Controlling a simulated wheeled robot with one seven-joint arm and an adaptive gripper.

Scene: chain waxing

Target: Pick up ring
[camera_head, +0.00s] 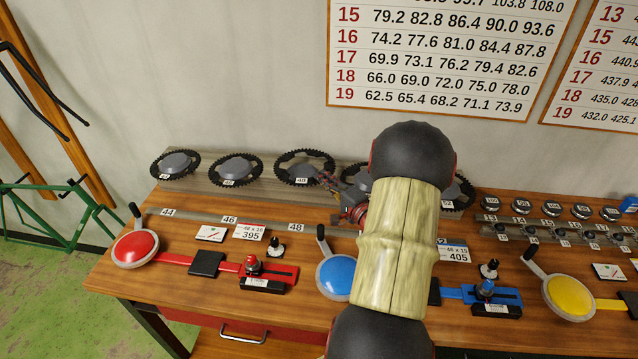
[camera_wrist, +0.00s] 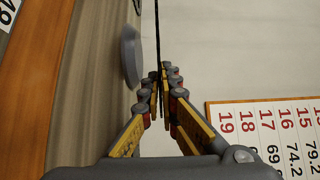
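A thin dark ring (camera_wrist: 157,25) shows edge-on in the wrist view, running down between the two fingers of my gripper (camera_wrist: 161,88). The fingers are close together, one on each side of it, and appear shut on it. A grey round hub (camera_wrist: 130,55) stands left of the ring, with a gap between them. In the head view my gripper (camera_head: 350,197) is at the sloped wooden rack, left of my arm. The ring there is mostly hidden by my gripper and arm.
Toothed chainrings (camera_head: 175,164), (camera_head: 236,169), (camera_head: 304,167) sit left on the rack (camera_head: 260,188); another (camera_head: 459,194) shows partly behind my arm. The workbench (camera_head: 190,285) holds red (camera_head: 135,247), blue (camera_head: 338,276) and yellow (camera_head: 569,297) discs. The wall stands close behind.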

